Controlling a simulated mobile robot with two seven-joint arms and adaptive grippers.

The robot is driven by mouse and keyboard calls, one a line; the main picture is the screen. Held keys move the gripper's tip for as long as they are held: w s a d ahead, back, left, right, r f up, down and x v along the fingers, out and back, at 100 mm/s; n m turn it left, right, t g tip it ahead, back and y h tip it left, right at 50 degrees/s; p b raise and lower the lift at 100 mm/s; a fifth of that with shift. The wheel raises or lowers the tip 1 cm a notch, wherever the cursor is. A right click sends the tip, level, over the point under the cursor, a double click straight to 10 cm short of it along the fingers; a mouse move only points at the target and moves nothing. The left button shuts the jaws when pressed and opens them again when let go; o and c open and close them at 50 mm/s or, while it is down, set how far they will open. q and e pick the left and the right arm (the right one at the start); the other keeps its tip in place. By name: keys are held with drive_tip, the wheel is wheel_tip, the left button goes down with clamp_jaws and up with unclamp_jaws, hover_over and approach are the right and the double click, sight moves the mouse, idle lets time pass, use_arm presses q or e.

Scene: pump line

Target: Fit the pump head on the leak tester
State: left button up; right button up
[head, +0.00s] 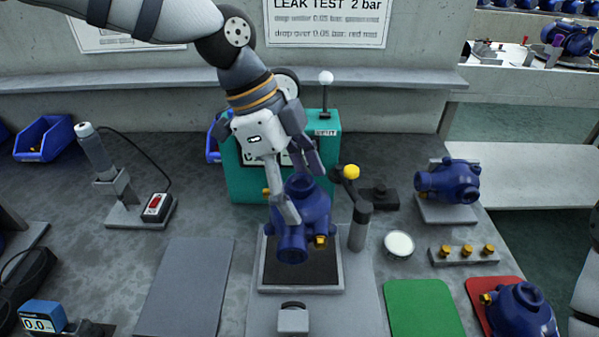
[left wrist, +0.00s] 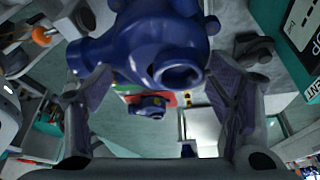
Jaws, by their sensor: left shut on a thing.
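The blue pump head (head: 308,204) is held by my left gripper (head: 302,190), one finger on each side. It is over the dark pad (head: 300,270) in the leak tester's front frame; whether it touches the pad I cannot tell. A brass fitting on it faces the right front. The leak tester's teal box (head: 245,178) stands behind, partly hidden by my gripper. Its post with a yellow-knobbed lever (head: 359,225) is just right of the pump head. In the left wrist view the pump head (left wrist: 150,45) sits between the fingers (left wrist: 160,98), its round port visible. My right gripper is not in view.
Another blue pump head (head: 450,181) rests on a stand at right, and one (head: 522,311) lies on a red mat. A green mat (head: 424,308), a white disc (head: 399,244) and a brass-fitting block (head: 465,255) are nearby. The grey mat (head: 185,288) at left is clear.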

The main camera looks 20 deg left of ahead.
use_arm(q)
wheel_tip(320, 180, down, 2)
drive_tip(key=shift+f+b, duration=0.25)
drive_tip(key=shift+b, duration=0.05)
drive_tip(key=shift+f, duration=0.5)
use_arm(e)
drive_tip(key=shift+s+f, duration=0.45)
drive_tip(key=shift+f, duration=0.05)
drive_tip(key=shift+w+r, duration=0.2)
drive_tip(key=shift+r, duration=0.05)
use_arm(q)
drive_tip(key=shift+f, duration=0.6)
idle(0.6)
drive_tip(key=shift+f, duration=2.35)
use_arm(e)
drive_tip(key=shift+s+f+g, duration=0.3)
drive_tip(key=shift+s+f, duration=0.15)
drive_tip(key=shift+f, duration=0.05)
use_arm(q)
drive_tip(key=o, duration=1.7)
